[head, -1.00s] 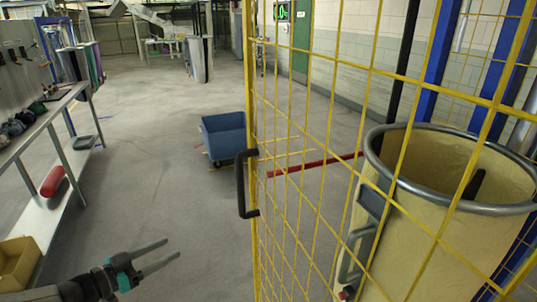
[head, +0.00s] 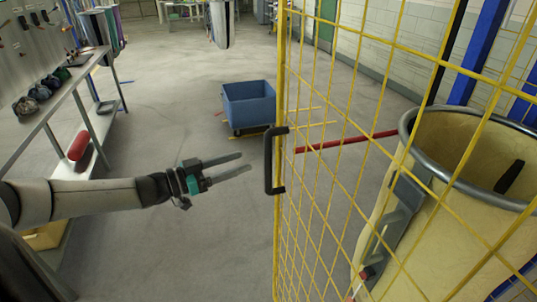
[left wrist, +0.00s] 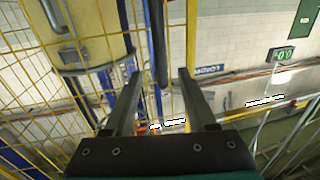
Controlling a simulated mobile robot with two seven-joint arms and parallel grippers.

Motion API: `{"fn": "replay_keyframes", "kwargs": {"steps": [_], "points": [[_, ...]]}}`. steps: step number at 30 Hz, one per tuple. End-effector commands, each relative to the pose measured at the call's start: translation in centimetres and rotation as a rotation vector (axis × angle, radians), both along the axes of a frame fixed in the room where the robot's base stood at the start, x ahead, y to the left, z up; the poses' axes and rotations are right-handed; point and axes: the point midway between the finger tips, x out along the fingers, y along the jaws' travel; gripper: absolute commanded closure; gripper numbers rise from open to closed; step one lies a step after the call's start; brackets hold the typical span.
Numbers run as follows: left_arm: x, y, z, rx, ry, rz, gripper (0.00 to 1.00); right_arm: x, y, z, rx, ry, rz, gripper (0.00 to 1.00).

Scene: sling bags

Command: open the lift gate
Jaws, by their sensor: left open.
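The lift gate is a yellow wire-mesh panel (head: 335,150) standing upright on the right of the head view. A black D-shaped handle (head: 268,162) sits on its near vertical edge. My left gripper (head: 247,163) is open and empty, pointing right at the handle with a small gap in the picture. In the left wrist view, a dark upright bar, which looks like the handle (left wrist: 160,45), appears between the two spread fingers (left wrist: 158,75). The yellow mesh (left wrist: 30,50) also shows there. My right gripper is not in view.
A large cream sling bag with a grey rim (head: 440,220) stands behind the mesh. A blue wheeled bin (head: 249,105) is on the floor beyond the handle. A workbench (head: 75,80) stands at the left, with a red cylinder (head: 79,146) on its lower shelf.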

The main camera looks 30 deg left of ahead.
Motion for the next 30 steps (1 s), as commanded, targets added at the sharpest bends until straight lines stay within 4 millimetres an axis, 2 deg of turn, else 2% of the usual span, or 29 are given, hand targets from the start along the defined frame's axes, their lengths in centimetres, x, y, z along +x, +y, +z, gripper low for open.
{"fn": "replay_keyframes", "kwargs": {"steps": [21,30], "points": [[6.8,-3.8,0.1,-0.001,-0.002,0.001,0.43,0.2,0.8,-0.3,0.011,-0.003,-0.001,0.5],[8.0,-4.5,0.0,0.001,0.0,0.001,0.43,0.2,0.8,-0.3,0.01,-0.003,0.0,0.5]]}}
